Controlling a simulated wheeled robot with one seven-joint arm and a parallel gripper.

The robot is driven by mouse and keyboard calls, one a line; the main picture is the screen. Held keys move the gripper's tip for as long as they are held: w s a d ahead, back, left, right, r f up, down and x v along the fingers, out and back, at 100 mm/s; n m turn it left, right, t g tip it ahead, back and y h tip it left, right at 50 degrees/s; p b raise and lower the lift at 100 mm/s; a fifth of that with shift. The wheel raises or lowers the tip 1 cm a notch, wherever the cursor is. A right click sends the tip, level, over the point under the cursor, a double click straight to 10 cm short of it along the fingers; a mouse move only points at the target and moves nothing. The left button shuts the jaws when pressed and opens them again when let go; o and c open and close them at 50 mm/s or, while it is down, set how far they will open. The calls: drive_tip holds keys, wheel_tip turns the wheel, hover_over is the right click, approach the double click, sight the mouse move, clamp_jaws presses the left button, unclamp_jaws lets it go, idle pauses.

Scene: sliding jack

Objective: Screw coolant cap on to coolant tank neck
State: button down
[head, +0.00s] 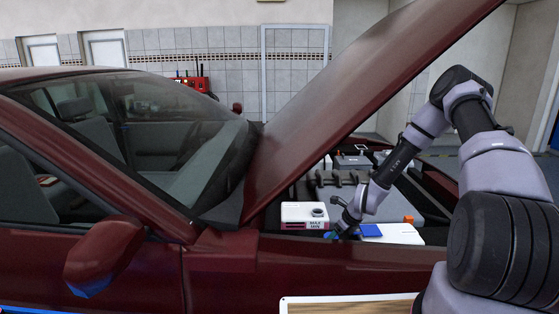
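The coolant tank (305,222) is a white box with a pink band and MAX and MIN marks on its front. It sits in the engine bay near the fender. A dark round neck (318,212) shows at its top right; at this size I cannot tell whether a cap sits on it. My gripper (333,234) points down just right of the tank, low beside it and apart from the neck. Its fingertips are small and dark with a blue-green patch. I cannot tell whether it is open or holds anything. No separate coolant cap can be made out.
A white tank with a blue top (371,230) stands right of my gripper. The raised red hood (340,110) slants over the bay. The fender edge (340,247) lies in front. A wood-topped tray (350,306) is at the bottom. An orange cap (408,219) shows further right.

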sight(327, 234)
drive_tip(key=shift+r, duration=2.45)
drive_tip(key=shift+r, duration=0.15)
